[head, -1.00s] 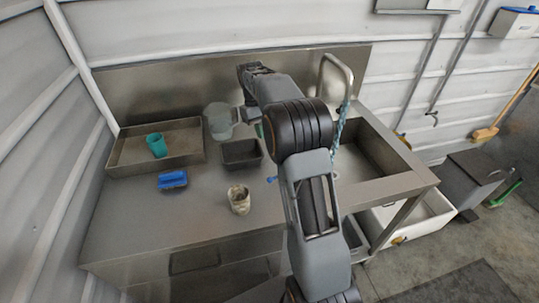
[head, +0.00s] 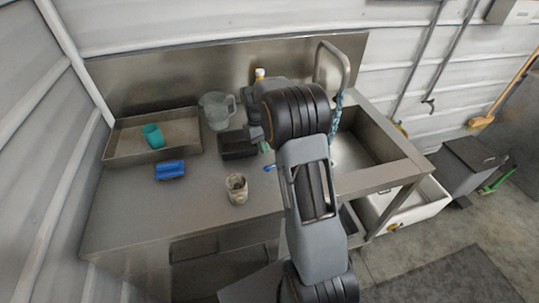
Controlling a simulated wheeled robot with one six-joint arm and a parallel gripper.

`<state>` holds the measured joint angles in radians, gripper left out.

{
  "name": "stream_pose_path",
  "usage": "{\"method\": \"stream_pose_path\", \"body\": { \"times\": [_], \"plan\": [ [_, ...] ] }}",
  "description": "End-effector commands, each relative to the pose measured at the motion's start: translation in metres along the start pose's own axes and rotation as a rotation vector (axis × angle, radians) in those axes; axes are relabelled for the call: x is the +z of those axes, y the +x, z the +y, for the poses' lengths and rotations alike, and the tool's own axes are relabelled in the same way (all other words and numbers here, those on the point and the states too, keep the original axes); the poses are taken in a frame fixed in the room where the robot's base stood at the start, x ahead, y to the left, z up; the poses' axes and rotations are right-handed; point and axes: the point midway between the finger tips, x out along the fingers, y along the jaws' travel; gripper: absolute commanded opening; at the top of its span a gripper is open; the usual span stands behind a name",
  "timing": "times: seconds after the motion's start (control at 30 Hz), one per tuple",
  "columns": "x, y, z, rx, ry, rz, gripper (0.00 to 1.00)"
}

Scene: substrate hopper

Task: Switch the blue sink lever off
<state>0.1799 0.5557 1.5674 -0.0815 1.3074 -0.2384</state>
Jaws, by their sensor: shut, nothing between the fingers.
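A small blue piece (head: 269,168), which may be the sink lever, shows just left of my arm at the left side of the sink. My arm hides part of it, and I cannot tell its position. The curved metal tap (head: 333,45) rises behind the sink (head: 372,152), with a blue-grey chain-like strand hanging by it. My arm reaches over the counter between the camera and the tap's left side. My wrist is partly visible left of the elbow. My gripper's fingers are hidden behind the arm.
On the counter stand a metal tray (head: 118,155) with a teal cup (head: 153,136), a clear jug (head: 216,110), a black tub (head: 237,144), a blue brush-like block (head: 170,169) and a stained cup (head: 237,188). A yellow-capped bottle (head: 259,74) stands behind my arm.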

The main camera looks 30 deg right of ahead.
Motion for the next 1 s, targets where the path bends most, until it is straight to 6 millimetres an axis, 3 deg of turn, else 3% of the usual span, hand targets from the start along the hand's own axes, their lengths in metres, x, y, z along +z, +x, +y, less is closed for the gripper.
{"method": "stream_pose_path", "body": {
  "times": [0.2, 0.4, 1.0],
  "plan": [
    [0.023, 0.012, 0.000, 0.000, 0.002, -0.001, 0.00],
    [0.033, 0.018, 0.000, 0.000, 0.001, -0.001, 0.00],
    [0.036, 0.020, -0.001, 0.006, -0.019, 0.000, 0.00]
  ]
}}
